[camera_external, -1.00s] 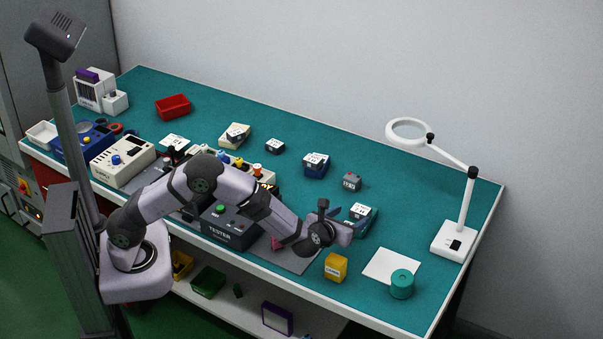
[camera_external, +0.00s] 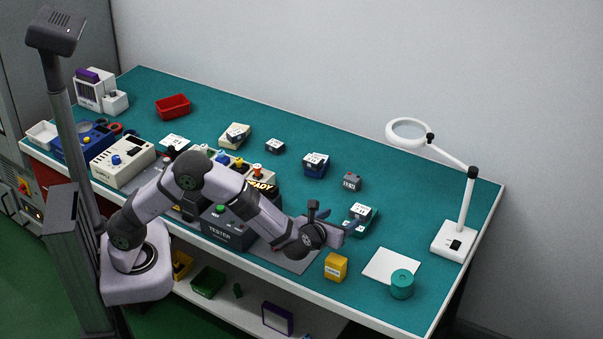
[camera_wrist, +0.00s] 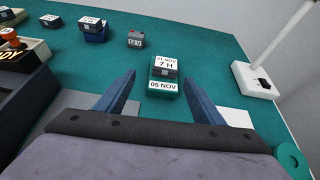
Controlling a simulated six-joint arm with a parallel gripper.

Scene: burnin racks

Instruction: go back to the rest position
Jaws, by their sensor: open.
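My gripper (camera_wrist: 155,95) is open and empty in the wrist view, its two blue fingers spread apart above the bench. In the outside view my gripper (camera_external: 335,228) hangs over the front part of the bench, near the teal rack. The teal rack (camera_wrist: 163,86) carries a dark block with a white label reading "7 H". It lies beyond and between the fingertips in the wrist view, apart from them. The rack also shows in the outside view (camera_external: 368,226), to the right of my gripper. The black tester (camera_external: 228,236) is left of my gripper, partly behind my arm.
A yellow box (camera_external: 336,266), a white sheet (camera_external: 388,264) and a teal round container (camera_external: 402,284) are near the front right. A magnifier lamp (camera_external: 455,240) stands at the right edge. Several labelled blocks and racks lie farther back. The back middle of the bench (camera_external: 290,115) is clear.

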